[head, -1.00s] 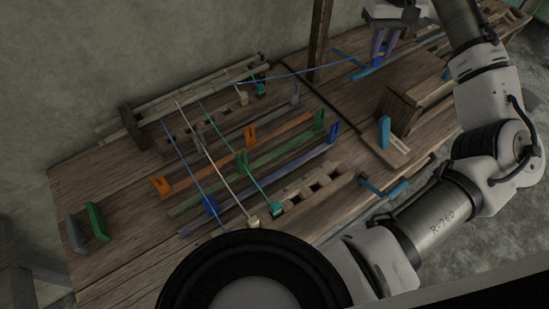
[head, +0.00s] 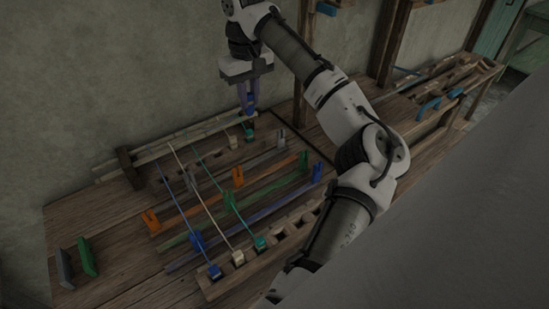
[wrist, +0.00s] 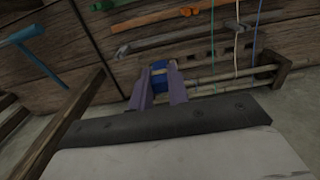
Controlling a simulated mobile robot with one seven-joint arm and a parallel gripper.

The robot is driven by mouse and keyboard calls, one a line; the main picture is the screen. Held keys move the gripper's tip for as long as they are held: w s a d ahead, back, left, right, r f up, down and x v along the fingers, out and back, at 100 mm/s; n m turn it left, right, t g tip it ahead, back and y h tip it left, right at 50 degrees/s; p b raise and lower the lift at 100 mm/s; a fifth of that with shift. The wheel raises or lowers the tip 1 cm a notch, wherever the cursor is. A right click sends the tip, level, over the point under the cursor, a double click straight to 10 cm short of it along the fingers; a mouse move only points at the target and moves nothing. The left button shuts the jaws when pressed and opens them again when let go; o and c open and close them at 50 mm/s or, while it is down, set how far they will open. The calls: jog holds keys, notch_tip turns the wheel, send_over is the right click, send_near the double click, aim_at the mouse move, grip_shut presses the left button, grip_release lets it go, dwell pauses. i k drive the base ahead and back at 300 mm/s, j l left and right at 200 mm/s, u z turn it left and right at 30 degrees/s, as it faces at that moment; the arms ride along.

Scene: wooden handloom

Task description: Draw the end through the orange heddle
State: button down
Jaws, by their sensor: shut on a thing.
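My gripper (head: 248,108) is shut on a blue thread end (wrist: 158,78), a small blue block, above the right end of the back beam. The purple fingers sit either side of the block in the wrist view. The orange heddle bar (head: 190,204) lies across the loom bed, with upright orange clips at its left (head: 152,220) and middle (head: 237,177). In the wrist view an orange clip (wrist: 186,12) shows beyond the grey bar. My gripper is behind the orange heddle and apart from it. The held end's thread is hard to make out.
Blue (head: 215,271), cream (head: 238,257) and teal (head: 260,243) ends sit at the slotted front rail, their threads stretched to the back beam (head: 175,140). Grey, green and blue bars with clips lie near the orange one. A wooden post (head: 301,65) stands right of my gripper.

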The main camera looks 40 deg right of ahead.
aim_at(317, 170)
jog(key=k+l+u, duration=0.4)
jog(key=k+l, duration=0.4)
jog(key=k, duration=0.25)
